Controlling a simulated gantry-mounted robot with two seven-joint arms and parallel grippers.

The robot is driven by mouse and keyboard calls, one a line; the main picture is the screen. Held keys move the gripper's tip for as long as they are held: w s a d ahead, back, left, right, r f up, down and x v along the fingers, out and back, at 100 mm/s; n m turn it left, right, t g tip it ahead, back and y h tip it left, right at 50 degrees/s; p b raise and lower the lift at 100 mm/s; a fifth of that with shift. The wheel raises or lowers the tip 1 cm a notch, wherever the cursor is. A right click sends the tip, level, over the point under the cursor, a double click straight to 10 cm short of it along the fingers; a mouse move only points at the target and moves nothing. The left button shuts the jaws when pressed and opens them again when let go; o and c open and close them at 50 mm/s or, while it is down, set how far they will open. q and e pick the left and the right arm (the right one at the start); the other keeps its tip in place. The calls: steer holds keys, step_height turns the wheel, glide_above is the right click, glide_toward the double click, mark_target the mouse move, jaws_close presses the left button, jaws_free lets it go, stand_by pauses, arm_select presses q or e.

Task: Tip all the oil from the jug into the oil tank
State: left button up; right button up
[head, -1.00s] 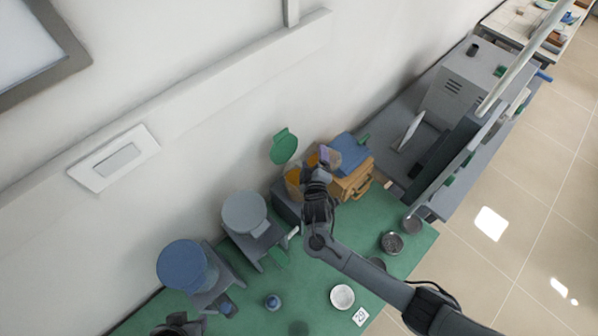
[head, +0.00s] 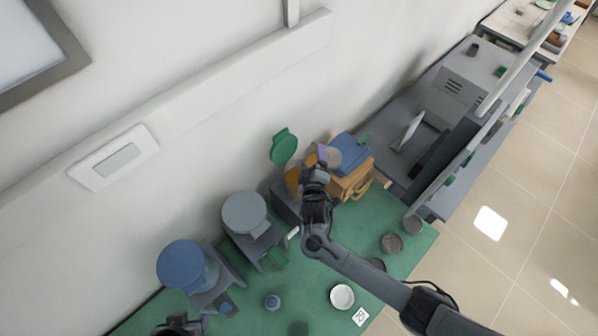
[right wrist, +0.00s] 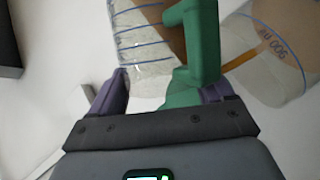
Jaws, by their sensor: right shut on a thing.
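My right gripper (head: 322,160) has purple fingers. In the right wrist view it (right wrist: 168,92) is shut on the green handle of the jug (right wrist: 198,45). The jug is held in the air, tilted; its clear, partly frosted wall with blue lines shows left of the handle. In the head view the pale jug (head: 334,157) is beside the fingers, above the orange oil tank (head: 292,180). The tank's green lid (head: 283,146) stands open. The gripper partly hides the tank, and I cannot tell how much oil is in the jug. My left gripper (head: 180,325) is at the bottom edge, its fingers unclear.
A clear vessel part with upside-down lettering (right wrist: 270,50) shows in the right wrist view. Grey (head: 245,212) and blue (head: 181,266) round-topped devices are left. A white bowl (head: 342,297) is on the green table.

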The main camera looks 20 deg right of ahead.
steer(key=shift+a+r+n, duration=0.1)
steer(key=shift+n, duration=0.2)
steer(key=shift+a+n, duration=0.1)
steer(key=shift+n, duration=0.2)
steer(key=shift+r, duration=0.1)
stand_by(0.6)
steer(key=shift+a+n+h, duration=0.15)
steer(key=shift+n+h, duration=0.25)
steer(key=shift+a+r+n+t, duration=0.1)
steer(key=shift+n+t, duration=0.2)
steer(key=shift+a+n, duration=0.1)
steer(key=shift+n, duration=0.2)
stand_by(0.4)
steer(key=shift+a+n+t+h, duration=0.15)
steer(key=shift+n+t+h, duration=0.15)
steer(key=shift+n, duration=0.1)
stand_by(0.3)
stand_by(0.4)
